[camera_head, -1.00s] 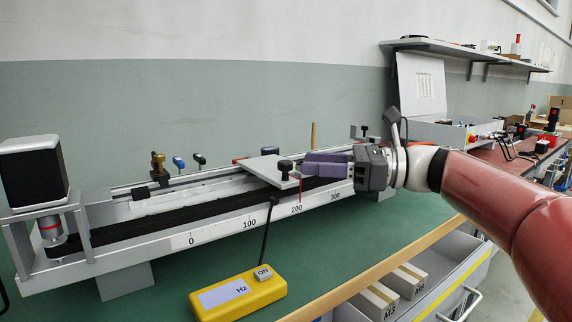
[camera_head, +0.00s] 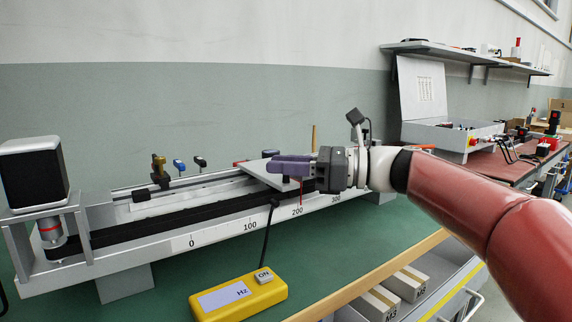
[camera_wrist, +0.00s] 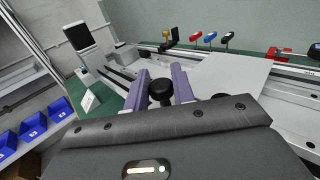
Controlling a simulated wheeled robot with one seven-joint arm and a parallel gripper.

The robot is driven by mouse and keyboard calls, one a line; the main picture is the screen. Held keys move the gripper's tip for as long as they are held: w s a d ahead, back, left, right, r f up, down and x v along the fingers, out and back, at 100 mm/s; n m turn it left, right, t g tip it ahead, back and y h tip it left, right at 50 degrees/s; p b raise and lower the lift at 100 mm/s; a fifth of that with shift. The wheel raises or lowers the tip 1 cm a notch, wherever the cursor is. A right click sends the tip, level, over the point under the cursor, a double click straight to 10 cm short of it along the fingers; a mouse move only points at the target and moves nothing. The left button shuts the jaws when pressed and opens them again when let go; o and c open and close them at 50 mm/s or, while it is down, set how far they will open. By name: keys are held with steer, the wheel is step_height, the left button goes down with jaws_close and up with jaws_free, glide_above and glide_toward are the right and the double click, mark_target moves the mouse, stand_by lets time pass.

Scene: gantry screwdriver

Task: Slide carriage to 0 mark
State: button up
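The carriage is a light grey plate (camera_head: 262,168) on the gantry rail, its red pointer (camera_head: 300,190) near the 200 mark of the scale. The 0 mark (camera_head: 191,242) is toward the left end. My gripper (camera_head: 279,167) has purple fingers reaching left over the carriage's near edge, and they hide its black knob in the head view. In the wrist view the knob (camera_wrist: 161,92) stands between the two parted fingers, close to both. The fingers look open; whether they touch the knob is hard to tell. The plate (camera_wrist: 228,78) also shows there, to the right.
A yellow Hz box (camera_head: 238,295) with an ON button lies in front of the rail, its cable running up to it. A black-and-grey head unit (camera_head: 33,172) stands at the rail's left end. Coloured clamps (camera_head: 179,165) stand behind. The black track (camera_head: 150,227) left of the carriage looks clear.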

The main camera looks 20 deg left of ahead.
jaws_close()
steer(key=s+a, duration=1.3)
steer(key=s, duration=0.3)
steer(key=shift+a, duration=0.25)
steer(key=o, duration=0.7)
jaws_free()
steer(key=shift+s+a, duration=0.1)
steer(key=shift+s, duration=0.05)
steer(key=shift+o, duration=0.4)
